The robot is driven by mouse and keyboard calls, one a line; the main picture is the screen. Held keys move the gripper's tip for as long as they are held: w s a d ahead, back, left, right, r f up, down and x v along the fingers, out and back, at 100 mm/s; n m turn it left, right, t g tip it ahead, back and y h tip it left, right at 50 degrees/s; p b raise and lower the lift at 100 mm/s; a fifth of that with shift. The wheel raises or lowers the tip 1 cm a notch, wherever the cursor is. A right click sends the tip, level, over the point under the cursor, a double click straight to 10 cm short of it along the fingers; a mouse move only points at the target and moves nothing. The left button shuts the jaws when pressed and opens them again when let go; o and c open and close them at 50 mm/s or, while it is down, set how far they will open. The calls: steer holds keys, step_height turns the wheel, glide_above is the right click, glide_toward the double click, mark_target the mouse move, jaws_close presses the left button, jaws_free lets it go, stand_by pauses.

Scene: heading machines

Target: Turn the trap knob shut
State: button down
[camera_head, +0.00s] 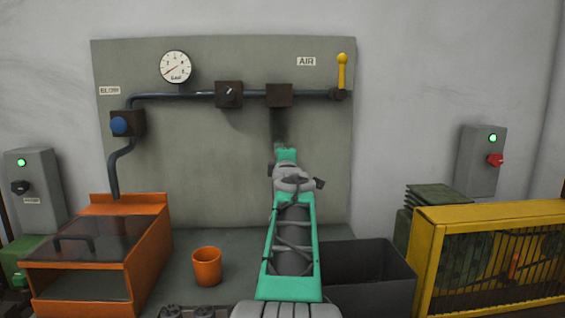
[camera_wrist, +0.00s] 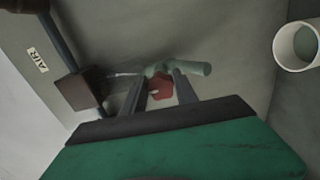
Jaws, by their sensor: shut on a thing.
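A red knob (camera_wrist: 160,87), which I take to be the trap knob, sits under the brown box (camera_head: 279,95) on the air line. In the wrist view it lies between the two fingers of my gripper (camera_wrist: 160,90), which is shut on it. A grey-green fitting (camera_wrist: 185,68) crosses just beyond the fingertips. In the head view my gripper (camera_head: 280,146) reaches up to the panel below the box, and my arm hides the knob there. The knob's turn angle cannot be told.
The grey panel (camera_head: 200,150) carries a gauge (camera_head: 175,67), pipes, a blue knob (camera_head: 119,124) and a yellow lever (camera_head: 342,72). Below stand an orange cup (camera_head: 207,268), an orange box (camera_head: 150,255) and a dark bin (camera_head: 375,270). A yellow guard (camera_head: 430,265) is at right.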

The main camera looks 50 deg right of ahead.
steer(key=c, duration=0.9)
jaws_free()
steer(key=shift+c, duration=0.2)
steer(key=v, duration=0.7)
steer(key=shift+s+a+b, duration=0.25)
steer(key=shift+a+b, duration=0.05)
steer(key=shift+b, duration=0.1)
